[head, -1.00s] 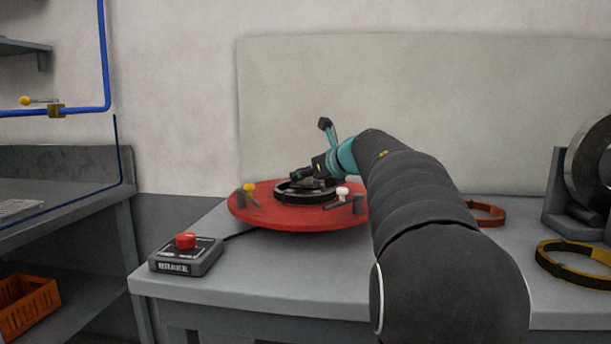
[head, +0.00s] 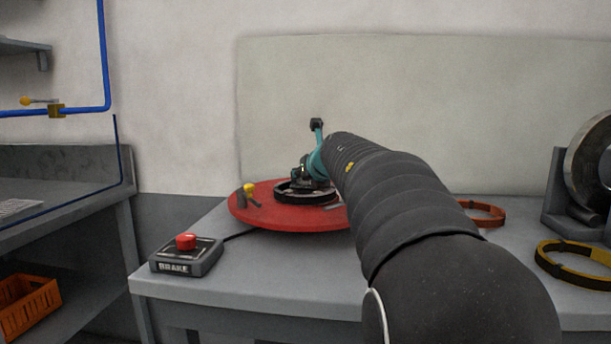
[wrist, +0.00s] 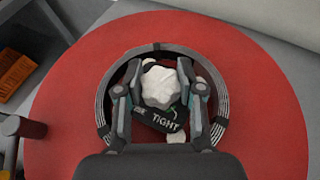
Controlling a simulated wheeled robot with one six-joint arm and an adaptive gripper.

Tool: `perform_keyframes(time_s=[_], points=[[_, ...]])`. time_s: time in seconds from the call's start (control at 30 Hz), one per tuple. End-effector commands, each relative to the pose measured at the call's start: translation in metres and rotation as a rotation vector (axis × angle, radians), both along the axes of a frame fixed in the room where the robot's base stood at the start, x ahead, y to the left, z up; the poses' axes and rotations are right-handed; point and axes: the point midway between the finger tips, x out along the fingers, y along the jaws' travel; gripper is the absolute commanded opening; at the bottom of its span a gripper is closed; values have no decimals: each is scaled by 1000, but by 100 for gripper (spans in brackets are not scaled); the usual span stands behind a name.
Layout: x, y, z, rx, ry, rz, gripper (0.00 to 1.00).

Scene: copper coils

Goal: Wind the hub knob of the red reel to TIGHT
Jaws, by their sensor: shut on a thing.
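The red reel (head: 262,212) lies flat on the grey bench, and its red disc also fills much of the wrist view (wrist: 62,110). A dark ring sits at its middle. The pale, lobed hub knob (wrist: 159,86) stands inside the ring. My gripper (wrist: 152,82) is shut on the knob, with one finger at each side. A dark label reading TIGHT (wrist: 166,121) shows just below the knob in the wrist view. In the head view my arm and gripper hide the knob.
A BRAKE box (head: 186,256) with a red button stands on the bench left of the reel. An orange ring (head: 484,214), a yellow-black ring (head: 575,262) and a metal coil in a grey stand (head: 570,215) are to the right. A yellow-topped post (head: 248,191) rises from the disc.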

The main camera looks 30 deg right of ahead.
Motion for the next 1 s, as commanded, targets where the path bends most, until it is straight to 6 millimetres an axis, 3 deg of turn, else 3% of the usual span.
perform_keyframes(time_s=[0.3,0.33,0.4,0.77,1.0], points=[[0,0,1,-1,-2,-1,3],[0,0,1,-1,-2,-1,45],[0,0,1,-1,-2,-1,63],[-2,0,1,-1,-1,-1,64],[-31,3,14,-1,-4,-2,64]])
